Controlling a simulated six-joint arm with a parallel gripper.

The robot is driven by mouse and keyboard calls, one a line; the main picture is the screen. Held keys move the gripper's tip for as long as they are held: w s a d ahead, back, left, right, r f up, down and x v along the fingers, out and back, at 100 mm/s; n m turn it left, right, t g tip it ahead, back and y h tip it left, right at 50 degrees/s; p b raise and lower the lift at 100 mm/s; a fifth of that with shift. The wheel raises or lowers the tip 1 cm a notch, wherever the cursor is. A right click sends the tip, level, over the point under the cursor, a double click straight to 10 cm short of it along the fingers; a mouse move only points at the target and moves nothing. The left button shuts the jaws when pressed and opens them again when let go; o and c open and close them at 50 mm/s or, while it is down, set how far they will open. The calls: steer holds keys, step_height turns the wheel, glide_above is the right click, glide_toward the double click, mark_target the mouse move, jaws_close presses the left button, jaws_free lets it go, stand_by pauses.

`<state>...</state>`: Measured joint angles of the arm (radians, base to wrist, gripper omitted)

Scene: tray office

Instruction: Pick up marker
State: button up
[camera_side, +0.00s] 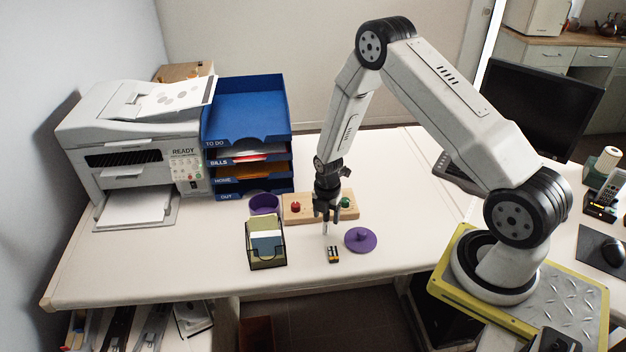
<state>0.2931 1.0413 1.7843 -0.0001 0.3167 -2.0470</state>
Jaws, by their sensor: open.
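My gripper (327,216) points straight down over the front middle of the desk, its fingers apart. A thin pale upright piece (325,229) shows just below the fingers; it may be the marker, but it is too small to tell. I cannot tell whether it touches the fingers. No other thing is clearly a marker.
A black mesh holder (283,254) with cards stands left of my gripper, and a purple lid (360,239) lies to its right. Behind are a wooden block (318,216) with red and green knobs and a purple bowl (264,203). Blue trays (247,137) and a printer (128,133) stand at the back left.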

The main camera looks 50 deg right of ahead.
steer(key=shift+f, duration=0.85)
jaws_close()
